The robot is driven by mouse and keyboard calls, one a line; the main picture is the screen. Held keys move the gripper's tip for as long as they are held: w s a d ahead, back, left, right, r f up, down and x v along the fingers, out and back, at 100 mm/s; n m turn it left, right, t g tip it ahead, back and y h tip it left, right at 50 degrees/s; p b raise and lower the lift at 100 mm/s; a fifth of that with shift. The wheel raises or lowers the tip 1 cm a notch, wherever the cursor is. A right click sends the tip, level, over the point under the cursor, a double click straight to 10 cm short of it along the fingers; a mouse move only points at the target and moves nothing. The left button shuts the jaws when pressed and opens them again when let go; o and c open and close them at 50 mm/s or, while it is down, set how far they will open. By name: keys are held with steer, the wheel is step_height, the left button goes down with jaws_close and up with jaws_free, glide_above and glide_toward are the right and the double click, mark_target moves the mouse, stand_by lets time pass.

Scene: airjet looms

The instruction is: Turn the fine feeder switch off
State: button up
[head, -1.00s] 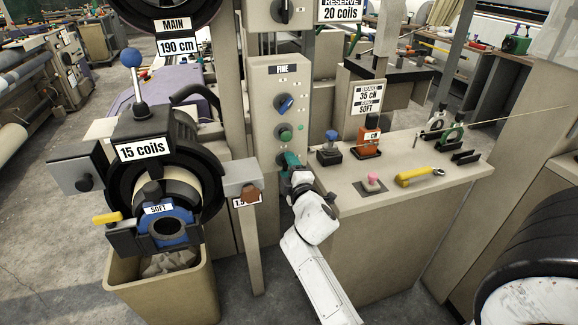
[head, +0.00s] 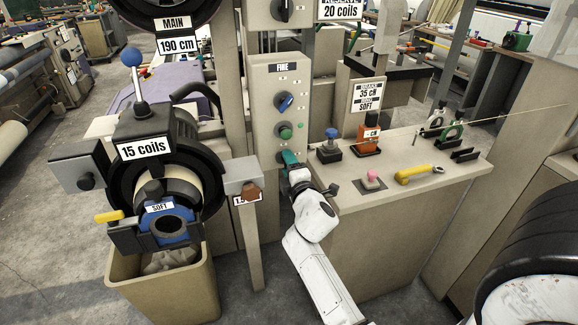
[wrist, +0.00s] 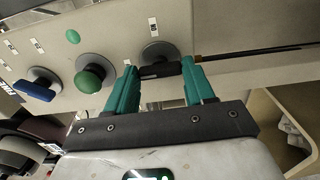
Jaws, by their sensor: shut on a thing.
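The beige panel marked FINE (head: 279,92) stands in the middle of the head view. It carries a blue knob (head: 285,102), a green knob (head: 285,132) below it, and a dark switch knob at the bottom, mostly hidden by my gripper (head: 289,158) there. In the wrist view the dark switch knob (wrist: 160,70) sits on a round grey base between my two green fingers, which are shut on its bar-shaped handle. The blue knob (wrist: 37,90) and green knob (wrist: 90,79) show to the left, apart from my fingers. The small labels are too blurred to read.
A beige bench (head: 440,192) to the right holds a pink button (head: 373,177), a yellow-handled tool (head: 414,175) and an orange device (head: 369,134). The 15 coils feeder (head: 145,148) stands to the left, above a tan bin (head: 185,292).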

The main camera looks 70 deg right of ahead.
steer(key=o, duration=1)
steer(key=shift+o, duration=0.2)
steer(key=b+v, duration=0.2)
steer(key=v, duration=0.9)
steer(key=shift+b, duration=0.3)
steer(key=s+a+f+m+g+y+p, duration=0.2)
steer(key=a+f+m+g+y, duration=0.5)
steer(key=a+f, duration=0.45)
steer(key=s+a+f+g+y, duration=0.1)
steer(key=s+a+f+y, duration=0.1)
steer(key=a, duration=0.5)
steer(key=s+a+f+m+g+y, duration=0.1)
steer(key=s+a+f+g+y, duration=0.1)
steer(key=a, duration=0.6)
steer(key=s+f+y, duration=0.1)
steer(key=s+y, duration=0.1)
steer(key=s, duration=0.1)
steer(key=shift+s+m+g+y+p, duration=0.3)
steer(key=shift+s+p, duration=0.05)
steer(key=shift+s, duration=0.05)
